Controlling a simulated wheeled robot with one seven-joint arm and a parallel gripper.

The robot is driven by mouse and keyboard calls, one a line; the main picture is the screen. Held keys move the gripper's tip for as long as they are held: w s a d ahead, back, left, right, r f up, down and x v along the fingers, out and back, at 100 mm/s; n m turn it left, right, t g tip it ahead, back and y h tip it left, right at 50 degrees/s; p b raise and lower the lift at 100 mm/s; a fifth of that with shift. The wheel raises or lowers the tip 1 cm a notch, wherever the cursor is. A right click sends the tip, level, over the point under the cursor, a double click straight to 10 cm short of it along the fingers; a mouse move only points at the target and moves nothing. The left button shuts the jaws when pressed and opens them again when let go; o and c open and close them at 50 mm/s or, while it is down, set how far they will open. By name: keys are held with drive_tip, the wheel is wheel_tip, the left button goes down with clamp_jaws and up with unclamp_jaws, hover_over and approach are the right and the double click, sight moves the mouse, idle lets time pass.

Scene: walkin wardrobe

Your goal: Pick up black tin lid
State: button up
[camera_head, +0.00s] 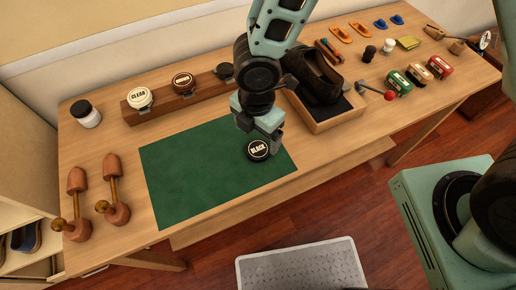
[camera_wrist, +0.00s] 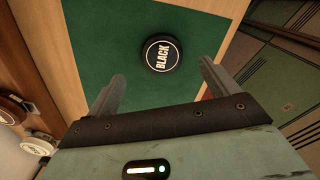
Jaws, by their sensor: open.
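The black tin lid (camera_head: 258,150) is a round black disc with a pale ring and the word BLACK. It lies on the green mat (camera_head: 190,185) near the mat's right end. My gripper (camera_head: 259,126) is just above and beside the lid in the head view. In the wrist view the lid (camera_wrist: 161,52) shows ahead of and between the two open fingers of my gripper (camera_wrist: 160,85), apart from them. Nothing is between the fingers. Whether anything lies under the lid cannot be seen.
A wooden rack (camera_head: 170,103) with round tins labelled CLEAR and BROWN stands behind the mat. A wooden tray (camera_head: 338,118) with a black shoe is close on the right. The green mat's middle is clear.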

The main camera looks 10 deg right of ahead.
sight(258, 149)
drive_tip(key=shift+s+d+f, duration=0.1)
drive_tip(key=shift+s+f, duration=0.05)
drive_tip(key=shift+f, duration=2.6)
drive_tip(key=c, duration=1.1)
